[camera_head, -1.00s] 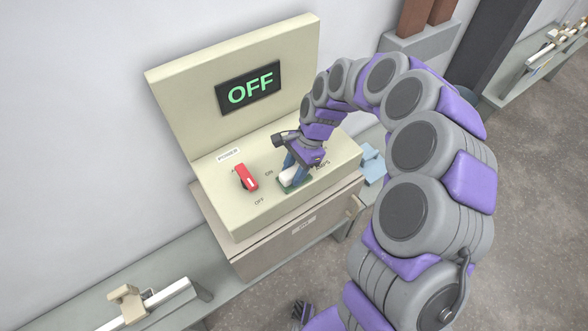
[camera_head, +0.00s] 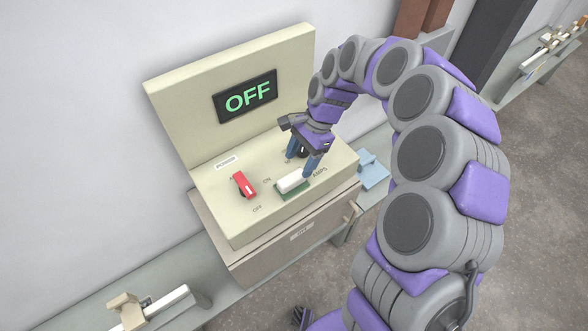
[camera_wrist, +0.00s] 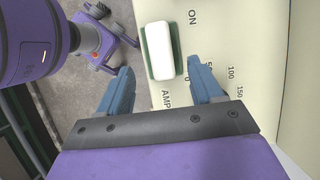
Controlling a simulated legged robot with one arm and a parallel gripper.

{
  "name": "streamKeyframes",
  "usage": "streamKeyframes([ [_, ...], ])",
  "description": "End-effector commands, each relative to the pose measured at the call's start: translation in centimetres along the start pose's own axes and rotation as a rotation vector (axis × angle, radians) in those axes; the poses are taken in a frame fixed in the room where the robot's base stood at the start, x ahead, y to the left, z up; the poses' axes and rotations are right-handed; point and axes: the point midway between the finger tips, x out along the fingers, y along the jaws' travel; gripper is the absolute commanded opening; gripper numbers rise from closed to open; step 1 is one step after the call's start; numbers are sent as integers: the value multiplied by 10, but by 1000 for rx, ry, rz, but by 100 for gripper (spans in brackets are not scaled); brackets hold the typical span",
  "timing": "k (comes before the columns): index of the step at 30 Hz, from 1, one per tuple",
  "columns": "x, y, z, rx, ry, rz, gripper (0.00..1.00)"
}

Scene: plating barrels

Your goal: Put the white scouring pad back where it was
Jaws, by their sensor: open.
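The white scouring pad (camera_head: 291,182) lies flat on the sloping top of the cream control console, over a green layer or base (camera_head: 290,192). I cannot tell whether the green is part of the pad. In the wrist view the pad (camera_wrist: 163,51) lies beyond the fingertips, roughly centred between them. My gripper (camera_head: 304,163) is open and empty, just behind the pad and apart from it. In the wrist view its two blue fingers (camera_wrist: 160,78) are spread wide.
The console (camera_head: 240,215) has a red switch (camera_head: 243,185) left of the pad and a display (camera_head: 247,96) reading OFF. A dial (camera_head: 303,152), partly hidden, is behind my fingers. A blue object (camera_head: 372,171) sits on the bench at right.

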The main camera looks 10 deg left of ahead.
Motion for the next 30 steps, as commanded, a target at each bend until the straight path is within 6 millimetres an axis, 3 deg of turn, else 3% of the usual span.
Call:
streamKeyframes([
  [3,-23,0,0,2,-1,-1,66],
  [7,-40,-1,0,2,1,-2,66],
  [21,-52,3,3,-14,0,-1,66],
  [26,-72,30,16,-118,11,-8,66],
  [30,-95,72,33,-264,43,-11,66],
])
